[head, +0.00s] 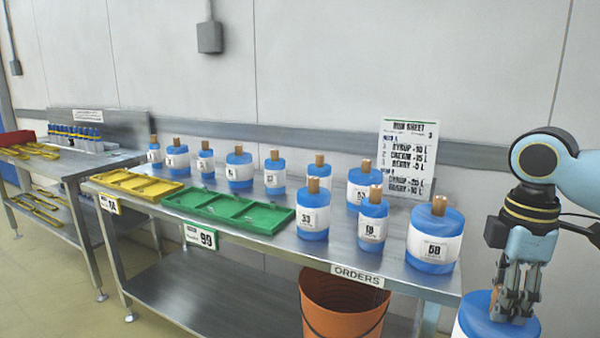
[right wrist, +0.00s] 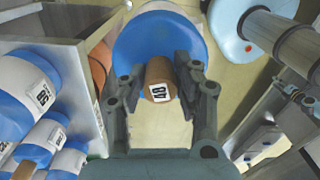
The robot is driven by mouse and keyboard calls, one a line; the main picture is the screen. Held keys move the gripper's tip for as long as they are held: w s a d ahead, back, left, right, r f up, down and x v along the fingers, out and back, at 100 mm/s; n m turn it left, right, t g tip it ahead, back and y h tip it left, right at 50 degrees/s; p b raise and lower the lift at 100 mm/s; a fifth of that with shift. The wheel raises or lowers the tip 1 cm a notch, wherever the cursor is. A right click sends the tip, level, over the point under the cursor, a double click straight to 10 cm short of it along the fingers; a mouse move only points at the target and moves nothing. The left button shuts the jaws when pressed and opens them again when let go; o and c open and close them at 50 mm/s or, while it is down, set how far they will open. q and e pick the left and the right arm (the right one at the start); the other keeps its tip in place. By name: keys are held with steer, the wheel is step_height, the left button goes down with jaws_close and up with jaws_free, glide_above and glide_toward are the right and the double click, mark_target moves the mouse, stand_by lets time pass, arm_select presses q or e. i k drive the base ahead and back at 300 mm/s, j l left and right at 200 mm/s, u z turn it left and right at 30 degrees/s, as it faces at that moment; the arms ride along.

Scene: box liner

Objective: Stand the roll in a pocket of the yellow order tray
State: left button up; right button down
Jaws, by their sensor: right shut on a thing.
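The yellow order tray (head: 125,190) lies flat at the left end of the metal table, and its pockets look empty. My right gripper (head: 515,308) is at the lower right, off the table's right end, pointing down. It is shut on the brown core of a blue roll (head: 475,318), whose lower part is cut off by the picture's edge. In the right wrist view the fingers (right wrist: 175,85) close around the core, which carries a "48" label, with the blue roll (right wrist: 130,50) behind it. My left gripper is not in view.
A green tray (head: 283,222) lies right of the yellow one. An orange bucket (head: 340,305) stands below the front edge. A second table (head: 85,165) is at left.

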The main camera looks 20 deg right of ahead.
mark_target(115, 178)
steer(key=i+u, duration=0.1)
steer(key=u, duration=1.4)
steer(key=i+l+u, duration=0.1)
steer(key=i+l, duration=0.3)
steer(key=i, duration=0.25)
steer(key=i+l, duration=0.45)
steer(key=i, duration=0.15)
steer(key=i+j+u, duration=0.05)
